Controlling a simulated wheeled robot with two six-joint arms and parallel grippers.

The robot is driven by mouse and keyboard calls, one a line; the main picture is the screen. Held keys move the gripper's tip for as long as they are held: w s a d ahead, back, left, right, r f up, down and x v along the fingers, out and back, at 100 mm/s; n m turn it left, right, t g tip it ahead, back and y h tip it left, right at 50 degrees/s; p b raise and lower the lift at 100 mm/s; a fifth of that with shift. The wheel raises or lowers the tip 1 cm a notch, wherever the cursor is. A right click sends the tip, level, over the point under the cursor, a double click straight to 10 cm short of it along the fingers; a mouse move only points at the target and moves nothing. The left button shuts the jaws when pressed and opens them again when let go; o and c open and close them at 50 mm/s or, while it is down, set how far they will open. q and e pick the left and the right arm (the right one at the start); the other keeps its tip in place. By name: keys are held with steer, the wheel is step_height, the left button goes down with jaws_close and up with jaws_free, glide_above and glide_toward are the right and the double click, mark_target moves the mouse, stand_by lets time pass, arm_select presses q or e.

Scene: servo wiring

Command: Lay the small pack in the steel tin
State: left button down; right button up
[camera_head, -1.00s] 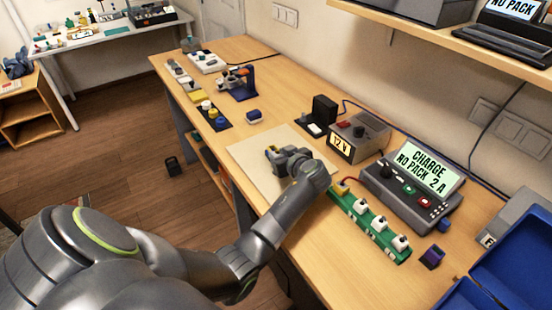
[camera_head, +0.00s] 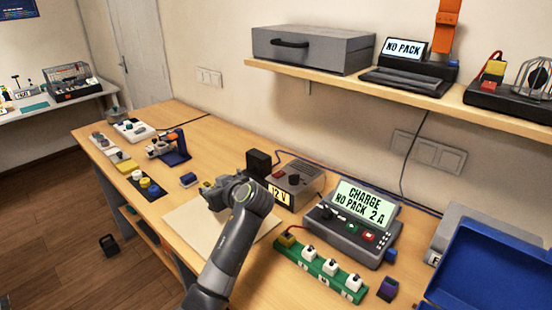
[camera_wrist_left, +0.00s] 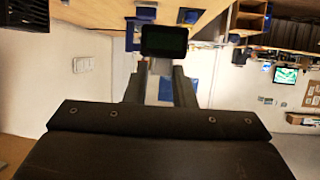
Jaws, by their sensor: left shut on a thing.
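My left gripper (camera_head: 208,187) is over the far part of a pale mat, shut on a small dark block that I take to be the small pack. In the left wrist view this pack (camera_wrist_left: 164,41) shows as a dark box at the ends of my left gripper's fingers (camera_wrist_left: 160,75). In the head view the wrist mostly hides it. I cannot pick out the steel tin for sure; a grey box (camera_head: 447,236) with a partly hidden label stands at the right, behind a blue lid. My right gripper is not in view.
The pale mat (camera_head: 190,228) lies below my left arm. A 12 V supply (camera_head: 292,184) and a charger reading NO PACK (camera_head: 355,225) stand to the right. A green strip (camera_head: 315,268) and an open blue box (camera_head: 490,265) are nearer. A shelf (camera_head: 400,90) overhangs the back.

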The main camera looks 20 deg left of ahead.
arm_select(q)
steer(key=s+d+r+m+t+h, duration=0.4)
steer(key=s+d+r+m+h, duration=0.15)
steer(key=d, duration=0.35)
steer(key=s+d+r+m+t+h, duration=0.35)
steer(key=d+r+m+h, duration=0.3)
steer(key=d, duration=0.25)
steer(key=w+a+f+n+g+y, duration=0.2)
steer(key=w+a+f+n+y, duration=0.1)
steer(key=a+y, duration=0.1)
steer(key=w+a+f+n+g+y, duration=0.2)
steer(key=w+a+f+n+y, duration=0.1)
steer(key=a, duration=0.4)
steer(key=w+a+f+n+g+y, duration=0.2)
steer(key=w+a+f+n+y, duration=0.1)
steer(key=a+f+n+y, duration=0.1)
steer(key=shift+a+f+n+g+y, duration=0.2)
steer(key=shift+a+f+n, duration=0.15)
steer(key=shift+a, duration=0.15)
steer(key=shift+a+f+n+g+y, duration=0.15)
steer(key=shift+a+f+n+y, duration=0.15)
steer(key=shift+a, duration=0.2)
steer(key=shift+a+f+n+g, duration=0.2)
steer(key=shift+a+n+g, duration=0.15)
steer(key=shift+a, duration=0.2)
